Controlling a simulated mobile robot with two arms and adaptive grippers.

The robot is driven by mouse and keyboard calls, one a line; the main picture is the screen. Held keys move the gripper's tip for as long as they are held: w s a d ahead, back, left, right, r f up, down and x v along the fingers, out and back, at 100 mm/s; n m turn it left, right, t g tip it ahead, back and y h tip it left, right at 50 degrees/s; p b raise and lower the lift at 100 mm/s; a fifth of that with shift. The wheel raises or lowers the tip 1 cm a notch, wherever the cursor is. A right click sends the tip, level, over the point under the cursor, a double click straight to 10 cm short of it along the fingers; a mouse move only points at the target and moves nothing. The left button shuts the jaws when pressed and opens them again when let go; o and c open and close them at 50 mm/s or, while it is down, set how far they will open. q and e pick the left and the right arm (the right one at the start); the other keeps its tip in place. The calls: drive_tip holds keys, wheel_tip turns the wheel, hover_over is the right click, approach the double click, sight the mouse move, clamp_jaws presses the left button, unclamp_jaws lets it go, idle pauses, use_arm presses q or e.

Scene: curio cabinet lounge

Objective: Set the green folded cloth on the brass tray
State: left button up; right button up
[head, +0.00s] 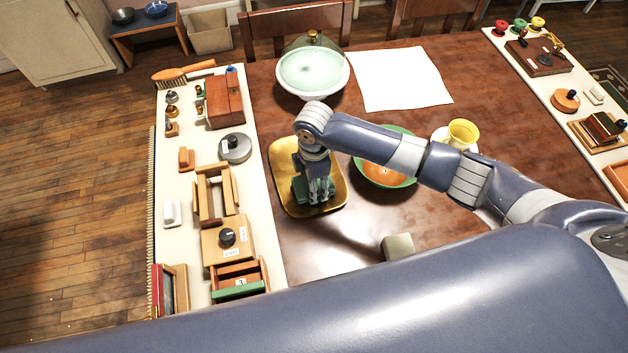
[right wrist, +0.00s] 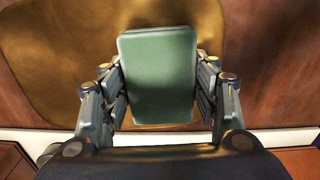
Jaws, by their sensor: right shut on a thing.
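The green folded cloth (right wrist: 158,78) is between the fingers of my right gripper (right wrist: 160,95) in the right wrist view. In the head view the right gripper (head: 316,192) points down over the brass tray, and part of the cloth (head: 300,190) shows beside its fingers. The gripper is shut on the cloth. The brass tray (head: 285,158) lies on the brown table under them; its surface also shows in the right wrist view (right wrist: 60,60). I cannot tell whether the cloth touches the tray. My left gripper is not in view.
A green-rimmed orange bowl (head: 384,176) stands close right of the tray, and a yellow cup (head: 462,134) beyond it. A pale green bowl (head: 312,72) stands behind. A white board (head: 262,215) with wooden pieces runs along the left. A white sheet (head: 402,78) lies at the back.

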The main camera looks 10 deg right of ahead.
drive_tip(key=o, duration=1.5)
drive_tip(key=shift+f, duration=0.1)
drive_tip(key=shift+o, duration=0.2)
wheel_tip(320, 180, up, 12)
drive_tip(key=shift+r+b, duration=0.2)
drive_tip(key=shift+b, duration=0.2)
